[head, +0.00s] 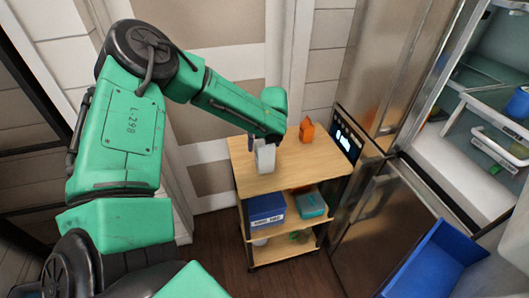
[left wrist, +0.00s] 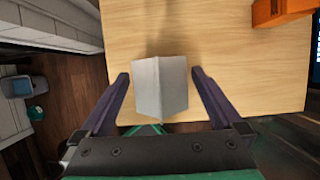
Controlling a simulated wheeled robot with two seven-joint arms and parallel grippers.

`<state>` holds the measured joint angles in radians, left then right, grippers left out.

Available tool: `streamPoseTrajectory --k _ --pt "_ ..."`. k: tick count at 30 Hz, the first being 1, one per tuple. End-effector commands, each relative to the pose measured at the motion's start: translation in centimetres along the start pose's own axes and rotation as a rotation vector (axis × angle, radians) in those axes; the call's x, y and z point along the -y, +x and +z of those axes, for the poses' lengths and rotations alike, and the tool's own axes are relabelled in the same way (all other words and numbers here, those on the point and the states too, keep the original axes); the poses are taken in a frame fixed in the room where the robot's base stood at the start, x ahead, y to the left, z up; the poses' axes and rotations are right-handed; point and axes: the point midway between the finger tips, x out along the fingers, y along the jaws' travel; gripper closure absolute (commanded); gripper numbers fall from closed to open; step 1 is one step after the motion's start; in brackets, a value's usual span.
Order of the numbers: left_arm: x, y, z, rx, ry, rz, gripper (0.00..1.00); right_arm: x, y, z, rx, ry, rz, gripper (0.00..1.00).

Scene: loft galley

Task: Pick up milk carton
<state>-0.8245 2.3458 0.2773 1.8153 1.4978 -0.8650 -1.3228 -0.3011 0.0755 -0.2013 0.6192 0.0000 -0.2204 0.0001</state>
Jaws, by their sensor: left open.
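The milk carton (head: 265,158) is pale grey-white with a gabled top and stands upright on the top shelf of a wooden cart (head: 302,174). In the left wrist view the carton (left wrist: 160,88) sits between the two dark fingers of my left gripper (left wrist: 160,74), with a gap on each side. The gripper is open and comes down over the carton from above; in the head view the gripper (head: 263,140) partly hides the carton's top. My right gripper is not in view.
An orange carton (head: 307,132) stands at the back right of the cart top, near a dark screen (head: 347,134). A blue box (head: 266,209) and a teal container (head: 311,204) sit on the middle shelf. An open fridge (head: 470,165) with a blue bin (head: 437,262) is at right.

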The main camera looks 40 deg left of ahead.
Motion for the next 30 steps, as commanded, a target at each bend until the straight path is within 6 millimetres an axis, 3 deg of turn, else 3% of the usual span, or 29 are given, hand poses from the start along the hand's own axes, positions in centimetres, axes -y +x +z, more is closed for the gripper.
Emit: streamPoseTrajectory --k 5,12,13,23,26,30 --pt "0.0 0.0 0.0 0.001 0.000 -0.001 0.00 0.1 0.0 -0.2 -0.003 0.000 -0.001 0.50" --pt "0.0 0.0 0.1 0.002 -0.001 -0.001 0.92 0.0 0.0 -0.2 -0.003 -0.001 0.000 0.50" --pt "0.0 0.0 0.1 0.002 -0.001 -0.001 1.00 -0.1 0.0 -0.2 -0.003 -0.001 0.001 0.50" --pt "0.1 -0.3 0.3 0.004 -0.001 -0.003 1.00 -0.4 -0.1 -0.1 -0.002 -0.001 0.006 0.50" --pt "0.2 -1.1 0.6 0.006 -0.003 -0.004 1.00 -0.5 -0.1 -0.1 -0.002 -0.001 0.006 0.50" --pt "0.2 -3.9 1.8 0.007 -0.004 -0.007 1.00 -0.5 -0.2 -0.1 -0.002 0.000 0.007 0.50"
